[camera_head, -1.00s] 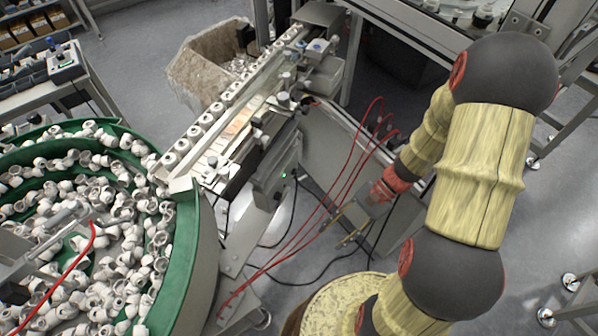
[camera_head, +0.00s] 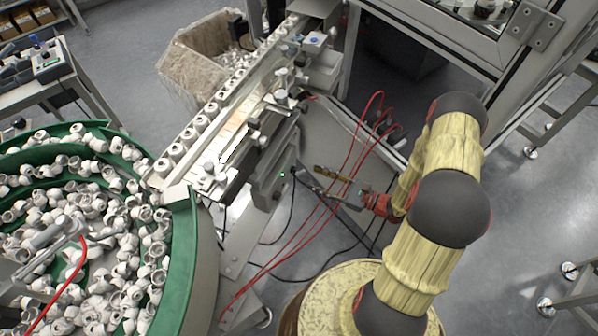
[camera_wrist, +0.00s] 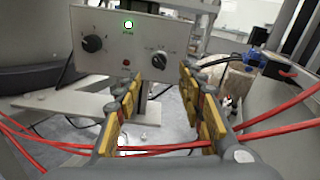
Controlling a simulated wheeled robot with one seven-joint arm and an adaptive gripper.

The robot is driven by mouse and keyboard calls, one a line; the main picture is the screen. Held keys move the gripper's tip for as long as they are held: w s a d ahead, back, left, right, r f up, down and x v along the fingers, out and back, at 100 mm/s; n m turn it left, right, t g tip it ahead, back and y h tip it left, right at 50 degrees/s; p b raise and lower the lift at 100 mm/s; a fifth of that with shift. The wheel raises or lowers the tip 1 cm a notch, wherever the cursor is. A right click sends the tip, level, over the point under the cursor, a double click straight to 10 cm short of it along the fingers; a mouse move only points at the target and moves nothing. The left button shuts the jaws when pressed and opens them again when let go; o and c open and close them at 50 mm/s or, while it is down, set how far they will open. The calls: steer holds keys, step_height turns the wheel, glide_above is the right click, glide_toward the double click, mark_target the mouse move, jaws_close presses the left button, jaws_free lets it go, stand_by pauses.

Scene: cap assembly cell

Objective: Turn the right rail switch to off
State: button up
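A grey control box (camera_wrist: 140,35) faces me in the wrist view. The markings around the right knob are too small to read. My gripper (camera_wrist: 160,85) is open and empty, its yellow-padded fingers spread below and in front of the right knob, apart from the box. In the head view my gripper (camera_head: 306,176) is just right of the box (camera_head: 272,180), whose knobs are hidden.
Red cables (camera_wrist: 60,148) cross the wrist view low and at right; in the head view red hoses (camera_head: 335,205) loop beside my gripper. The rail (camera_head: 222,110) with white caps runs above the box. A green bowl (camera_head: 183,250) full of caps stands at left.

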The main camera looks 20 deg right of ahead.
mark_target(293, 170)
steer(key=b+x, duration=0.1)
steer(key=x, duration=0.6)
steer(key=shift+b, duration=0.35)
steer(key=shift+f, duration=0.1)
steer(key=shift+s, duration=0.1)
jaws_close()
